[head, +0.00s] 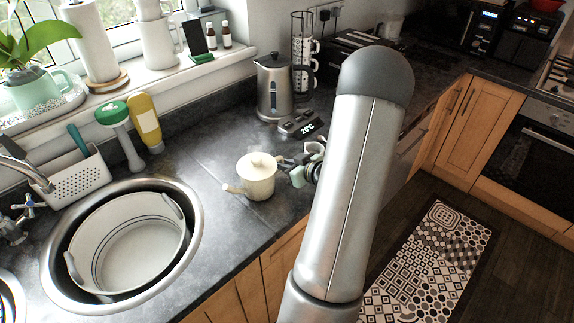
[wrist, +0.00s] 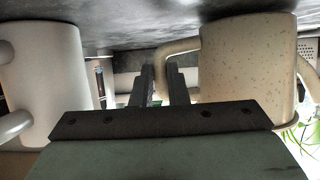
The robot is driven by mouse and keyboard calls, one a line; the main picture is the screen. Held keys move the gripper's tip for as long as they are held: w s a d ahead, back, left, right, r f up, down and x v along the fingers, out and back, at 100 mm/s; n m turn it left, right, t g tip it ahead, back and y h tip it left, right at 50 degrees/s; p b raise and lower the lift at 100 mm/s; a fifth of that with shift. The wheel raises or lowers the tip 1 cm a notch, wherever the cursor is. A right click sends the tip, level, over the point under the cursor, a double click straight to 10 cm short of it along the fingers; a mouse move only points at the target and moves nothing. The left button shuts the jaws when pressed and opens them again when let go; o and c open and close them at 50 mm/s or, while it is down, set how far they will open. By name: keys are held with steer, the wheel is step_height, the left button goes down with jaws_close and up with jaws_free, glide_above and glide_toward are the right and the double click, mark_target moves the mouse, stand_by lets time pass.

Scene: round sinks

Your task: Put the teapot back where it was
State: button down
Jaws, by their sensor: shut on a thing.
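The cream teapot (head: 257,182), with a lid and a spout pointing left, is on or just above the dark worktop, right of the round sink. I cannot tell whether its base touches. My gripper (head: 286,163) is at its right side, shut on the handle. In the wrist view, which looks upside down, the speckled teapot body (wrist: 248,62) is at the right. Its looped handle (wrist: 180,47) passes at the fingers of my gripper (wrist: 164,88). The exact contact is partly hidden by the fingers.
A pale cylindrical vessel (wrist: 42,80) is at the left in the wrist view. The sink (head: 50,262) holds a white tub (head: 135,250). Worktop in front of the teapot is clear.

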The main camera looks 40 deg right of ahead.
steer(key=shift+f, duration=0.15)
steer(key=c, duration=1.4)
jaws_free()
steer(key=shift+r, duration=0.3)
steer(key=b+v, duration=0.1)
steer(key=v, duration=1.1)
steer(key=shift+s+f, duration=0.1)
steer(key=shift+f, duration=0.05)
